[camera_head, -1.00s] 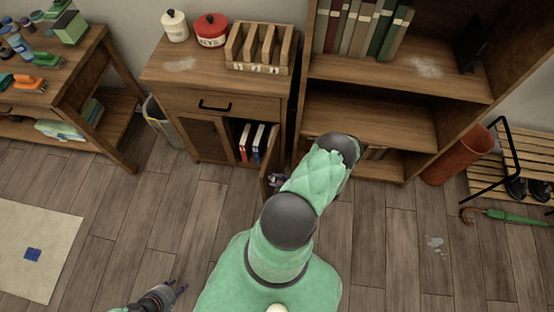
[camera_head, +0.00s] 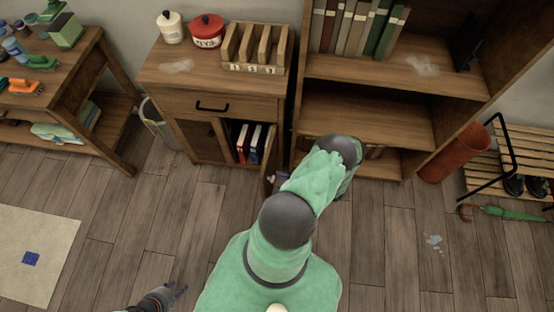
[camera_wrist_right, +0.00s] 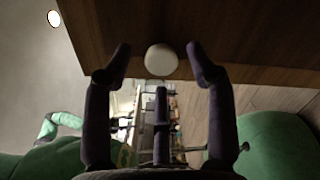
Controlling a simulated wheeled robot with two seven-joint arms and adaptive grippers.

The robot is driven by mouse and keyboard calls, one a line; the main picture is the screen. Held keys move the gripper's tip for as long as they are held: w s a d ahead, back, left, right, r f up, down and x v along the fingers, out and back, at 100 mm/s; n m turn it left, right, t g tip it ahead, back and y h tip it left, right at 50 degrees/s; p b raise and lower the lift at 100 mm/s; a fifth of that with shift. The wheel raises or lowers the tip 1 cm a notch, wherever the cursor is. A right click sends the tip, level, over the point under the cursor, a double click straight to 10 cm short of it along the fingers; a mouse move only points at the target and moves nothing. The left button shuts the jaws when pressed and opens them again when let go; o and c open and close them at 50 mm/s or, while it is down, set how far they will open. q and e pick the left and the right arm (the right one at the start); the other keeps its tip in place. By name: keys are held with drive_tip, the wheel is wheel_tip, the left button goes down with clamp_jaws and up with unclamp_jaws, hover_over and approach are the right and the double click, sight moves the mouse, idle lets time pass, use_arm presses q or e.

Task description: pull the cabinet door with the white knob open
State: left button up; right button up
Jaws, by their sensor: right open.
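The wooden cabinet (camera_head: 228,100) stands against the back wall in the head view. Its right-hand door (camera_head: 268,182) stands swung open, with books visible inside; my right arm partly hides the door. The white knob (camera_wrist_right: 161,60) shows in the right wrist view on a brown wooden panel. My right gripper (camera_wrist_right: 159,62) is open, with one dark finger on each side of the knob and gaps between fingers and knob. The right gripper is hidden behind my arm in the head view. My left gripper (camera_head: 180,290) is low at the bottom edge, with its fingers apart and empty.
A bookshelf (camera_head: 368,118) stands right of the cabinet, close to the open door. A workbench (camera_head: 80,75) and a bin (camera_head: 158,125) are at the left. A red-brown cylinder (camera_head: 455,155) and slatted rack (camera_head: 495,165) are at the right. The floor in front is mostly clear.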

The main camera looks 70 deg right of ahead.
drive_tip(key=s+d, duration=0.2)
drive_tip(key=s, duration=0.7)
drive_tip(key=shift+s, duration=0.25)
